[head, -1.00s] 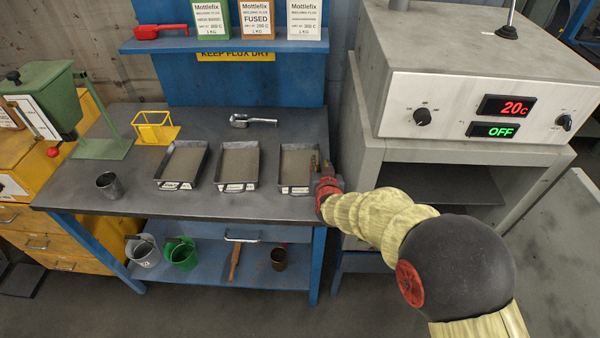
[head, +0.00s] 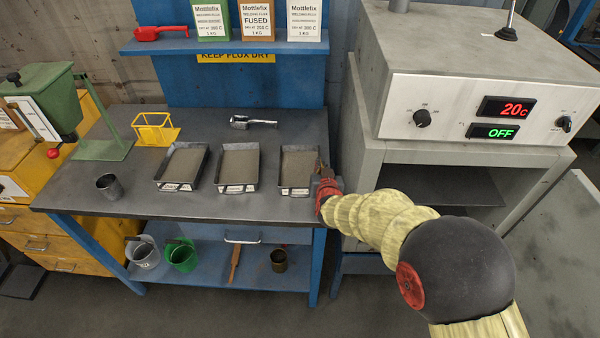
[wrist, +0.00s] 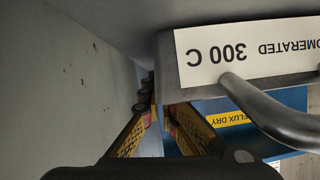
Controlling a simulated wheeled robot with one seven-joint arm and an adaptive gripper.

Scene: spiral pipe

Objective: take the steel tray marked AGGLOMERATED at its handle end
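The steel tray marked AGGLOMERATED shows its label (wrist: 245,52) in the wrist view, upside down, reading "OMERATED 300 C". Its bent grey handle (wrist: 262,108) is at the right of that view. In the head view this appears to be the right-hand tray (head: 297,191), filled with grey granules; its label is too small to read there. My gripper (head: 325,172) is at this tray's right front corner. In the wrist view its fingers (wrist: 158,108) are apart with nothing between them. They lie left of the handle, not around it.
Two similar trays, the middle one (head: 237,187) and the left one (head: 170,186), stand on the grey bench (head: 80,195). A metal scoop (head: 252,122) lies behind them. The grey oven (head: 470,165) stands close on the right. A metal cup (head: 109,187) stands at left.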

